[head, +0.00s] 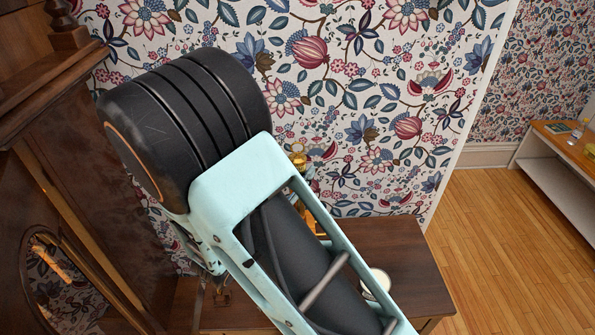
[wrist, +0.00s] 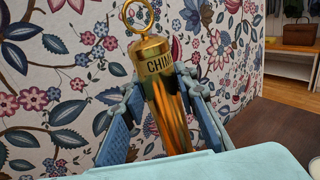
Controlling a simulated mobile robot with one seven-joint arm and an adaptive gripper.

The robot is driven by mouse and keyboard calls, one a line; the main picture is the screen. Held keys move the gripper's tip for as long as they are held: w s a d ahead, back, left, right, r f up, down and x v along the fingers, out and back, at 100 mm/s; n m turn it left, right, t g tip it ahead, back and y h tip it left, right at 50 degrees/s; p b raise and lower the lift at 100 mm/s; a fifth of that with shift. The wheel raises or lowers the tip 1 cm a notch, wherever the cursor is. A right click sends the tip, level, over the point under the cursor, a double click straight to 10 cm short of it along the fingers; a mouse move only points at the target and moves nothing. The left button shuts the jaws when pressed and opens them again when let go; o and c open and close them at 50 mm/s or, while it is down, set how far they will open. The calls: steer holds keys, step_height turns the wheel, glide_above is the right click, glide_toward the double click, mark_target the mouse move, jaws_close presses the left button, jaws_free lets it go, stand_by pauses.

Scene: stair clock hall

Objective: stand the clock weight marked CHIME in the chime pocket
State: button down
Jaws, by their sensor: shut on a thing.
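The chime pocket cannot be made out in either view.
A dark wooden clock case (head: 50,190) stands close on the left. A brown wooden table (head: 405,250) bears a white round item (head: 376,281), partly hidden by my arm. Flowered wallpaper is behind. A side bench (head: 560,150) stands far right, with open floor before it.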

steer(key=shift+f+b, duration=0.35)
steer(key=shift+f, duration=0.1)
steer(key=shift+f+b, duration=2.6)
steer(key=shift+f, duration=1.05)
stand_by(2.1)
steer(key=c, duration=1.5)
jaws_free()
steer(key=shift+s, duration=0.1)
steer(key=shift+o, duration=0.2)
steer(key=shift+f, duration=0.35)
steer(key=v, duration=1.2)
steer(key=shift+r, duration=0.2)
